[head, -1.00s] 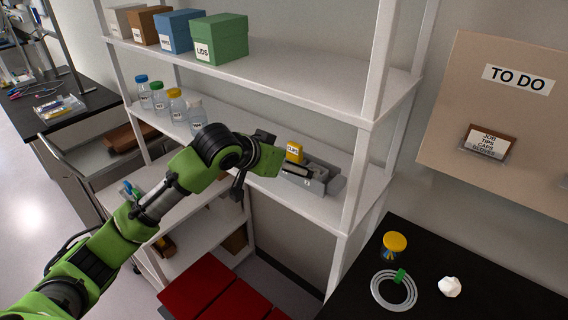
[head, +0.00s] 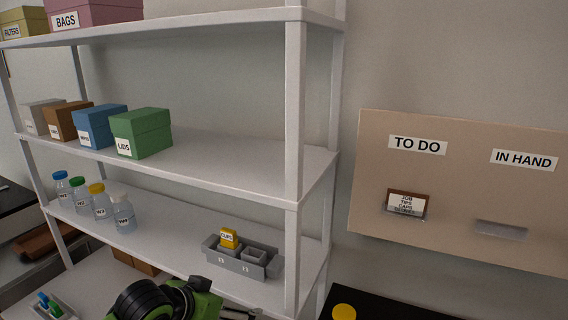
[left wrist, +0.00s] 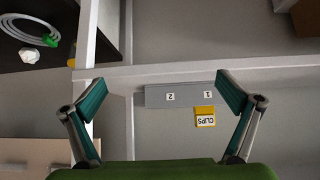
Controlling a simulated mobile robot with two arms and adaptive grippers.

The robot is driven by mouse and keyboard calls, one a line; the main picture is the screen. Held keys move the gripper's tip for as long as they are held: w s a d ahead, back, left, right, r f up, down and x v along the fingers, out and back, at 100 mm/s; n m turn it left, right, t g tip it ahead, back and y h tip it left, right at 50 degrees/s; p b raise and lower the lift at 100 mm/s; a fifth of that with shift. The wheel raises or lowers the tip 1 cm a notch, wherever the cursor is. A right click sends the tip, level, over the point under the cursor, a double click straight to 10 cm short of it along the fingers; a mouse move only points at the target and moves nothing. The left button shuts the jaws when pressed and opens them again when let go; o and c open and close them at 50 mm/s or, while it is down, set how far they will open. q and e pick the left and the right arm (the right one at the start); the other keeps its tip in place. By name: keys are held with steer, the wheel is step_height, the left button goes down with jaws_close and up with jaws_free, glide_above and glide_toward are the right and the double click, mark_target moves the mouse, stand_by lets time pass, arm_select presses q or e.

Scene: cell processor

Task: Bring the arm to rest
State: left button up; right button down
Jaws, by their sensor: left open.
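My left arm (head: 165,302) shows only in part at the bottom edge of the head view, in front of the shelf. In the left wrist view my left gripper (left wrist: 163,95) is open, its two teal-padded fingers wide apart with nothing held between them. Beyond the fingers is a grey two-slot holder (head: 235,264) on the shelf, which also shows in the left wrist view (left wrist: 185,95). A yellow CLIPS box (head: 229,238) stands in the holder's left slot. The right slot looks empty. My right gripper is not in view.
White shelf posts (head: 294,150) stand close to the arm. Several capped bottles (head: 123,212) and lidded boxes, one a green LIDS box (head: 142,134), sit on the shelves. A TO DO board (head: 455,200) hangs at right above a black bench holding a yellow-lidded jar (head: 344,312).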

arm_select(q)
steer(key=s+a+f+n+g+y, duration=0.1)
steer(key=s+a+f+g, duration=0.1)
steer(key=s+f, duration=0.6)
steer(key=s+a+f+n+g+y, duration=0.15)
steer(key=s+f, duration=0.25)
steer(key=s, duration=0.8)
steer(key=s+a+f+g+y, duration=0.1)
steer(key=s+a+f+g, duration=0.1)
steer(key=s+f, duration=0.65)
steer(key=s+f+b, duration=0.3)
steer(key=f, duration=2.3)
steer(key=s+a+f+g+b, duration=0.1)
steer(key=s+a+f+g, duration=0.1)
steer(key=s+f, duration=1.5)
steer(key=shift+s+a+f+b, duration=0.25)
steer(key=shift+a+f+b, duration=0.1)
steer(key=shift+a+f, duration=0.25)
